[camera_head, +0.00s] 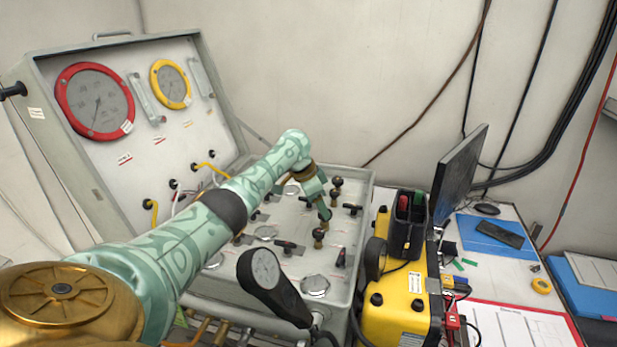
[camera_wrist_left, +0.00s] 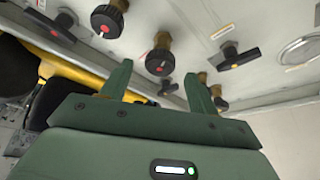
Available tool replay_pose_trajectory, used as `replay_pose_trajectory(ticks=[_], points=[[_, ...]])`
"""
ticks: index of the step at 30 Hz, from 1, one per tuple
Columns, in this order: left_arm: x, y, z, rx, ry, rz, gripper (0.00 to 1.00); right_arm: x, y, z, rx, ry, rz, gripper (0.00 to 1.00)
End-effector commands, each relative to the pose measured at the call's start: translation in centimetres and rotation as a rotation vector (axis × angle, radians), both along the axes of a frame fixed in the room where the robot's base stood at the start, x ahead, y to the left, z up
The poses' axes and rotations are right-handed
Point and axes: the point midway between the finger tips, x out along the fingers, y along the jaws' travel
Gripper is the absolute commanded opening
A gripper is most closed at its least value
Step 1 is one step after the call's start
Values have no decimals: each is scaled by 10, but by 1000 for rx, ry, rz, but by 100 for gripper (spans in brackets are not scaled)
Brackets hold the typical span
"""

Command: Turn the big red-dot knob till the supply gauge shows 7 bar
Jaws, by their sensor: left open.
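Two large round black knobs with red dots show in the left wrist view: one between and just beyond my fingertips (camera_wrist_left: 160,63), another further up and left (camera_wrist_left: 107,22). I cannot tell which one is meant. My left gripper (camera_head: 322,208) is open above the panel, close to a brass-stemmed knob (camera_head: 318,237); in the wrist view its fingers (camera_wrist_left: 158,82) hold nothing. On the lid are a red-rimmed gauge (camera_head: 95,100) and a yellow-rimmed gauge (camera_head: 171,84); their labels and readings are too small to read. My right gripper is not in view.
Several small black T-handles, such as this one (camera_head: 352,209), surround the knobs. A yellow case (camera_head: 392,318) and a monitor (camera_head: 459,175) are to the right. My left arm hides part of the panel.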

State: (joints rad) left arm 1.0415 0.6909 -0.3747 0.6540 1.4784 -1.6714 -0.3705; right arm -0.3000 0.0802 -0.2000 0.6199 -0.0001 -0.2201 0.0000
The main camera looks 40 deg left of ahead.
Motion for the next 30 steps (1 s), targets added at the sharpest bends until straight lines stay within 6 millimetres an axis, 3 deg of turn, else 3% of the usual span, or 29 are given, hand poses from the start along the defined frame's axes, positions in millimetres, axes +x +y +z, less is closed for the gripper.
replay_pose_trajectory(ticks=[1,6,15,20,30], points=[[-4,4,19,2,-5,1,60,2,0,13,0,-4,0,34],[-20,13,63,4,-4,0,60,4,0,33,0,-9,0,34],[-41,23,118,1,-3,1,60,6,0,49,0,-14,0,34],[-45,26,127,0,-1,1,60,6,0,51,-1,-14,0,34],[-45,26,127,-1,-1,1,60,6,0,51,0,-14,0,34]])
